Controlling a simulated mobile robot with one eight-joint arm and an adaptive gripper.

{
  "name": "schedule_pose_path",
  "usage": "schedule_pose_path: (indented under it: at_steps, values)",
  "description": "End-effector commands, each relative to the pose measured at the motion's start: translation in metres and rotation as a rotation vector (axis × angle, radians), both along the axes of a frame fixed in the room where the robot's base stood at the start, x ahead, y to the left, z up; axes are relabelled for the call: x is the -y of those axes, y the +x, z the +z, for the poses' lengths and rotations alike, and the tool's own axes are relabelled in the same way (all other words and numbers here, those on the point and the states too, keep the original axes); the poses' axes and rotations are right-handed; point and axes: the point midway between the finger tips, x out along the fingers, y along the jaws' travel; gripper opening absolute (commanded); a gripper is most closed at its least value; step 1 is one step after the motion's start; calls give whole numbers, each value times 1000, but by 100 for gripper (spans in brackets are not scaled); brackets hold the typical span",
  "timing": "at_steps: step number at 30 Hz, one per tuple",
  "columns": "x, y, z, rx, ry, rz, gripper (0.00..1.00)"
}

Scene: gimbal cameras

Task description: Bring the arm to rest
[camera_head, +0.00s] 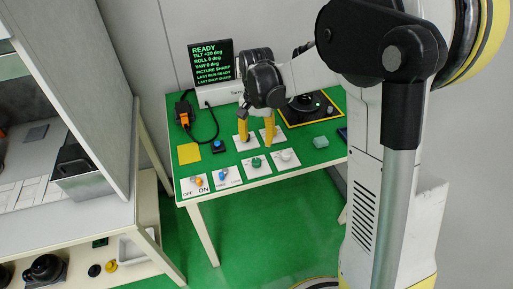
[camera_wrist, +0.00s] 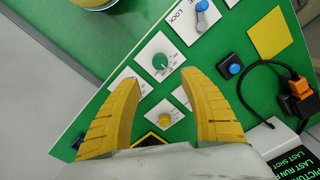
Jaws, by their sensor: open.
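My gripper (camera_head: 256,136) is over the green-topped table, with its two yellow fingers pointing down and spread apart. In the wrist view my gripper (camera_wrist: 161,82) is open and nothing is between its fingers. A green knob on a white plate (camera_wrist: 160,62) shows just beyond the fingertips there, and a yellow knob (camera_wrist: 165,118) shows between the fingers. In the head view the green knob (camera_head: 256,162) is in front of the gripper. Whether the fingertips touch anything below is hard to tell. The arm reaches in from the right.
A screen (camera_head: 212,62) reading READY stands at the table's back. An orange connector (camera_head: 184,116) has a black cable. A grey cabinet (camera_head: 85,100) stands left.

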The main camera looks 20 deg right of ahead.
Motion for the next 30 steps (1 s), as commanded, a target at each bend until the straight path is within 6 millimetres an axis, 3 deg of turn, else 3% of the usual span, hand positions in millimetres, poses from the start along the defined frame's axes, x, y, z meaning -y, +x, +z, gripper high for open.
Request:
schedule_pose_path:
  at_steps: [19,23,30]
  values:
    - [0,-2,11,7,0,7,52]
    - [0,-18,33,54,-2,51,52]
    - [0,-77,94,235,-26,222,52]
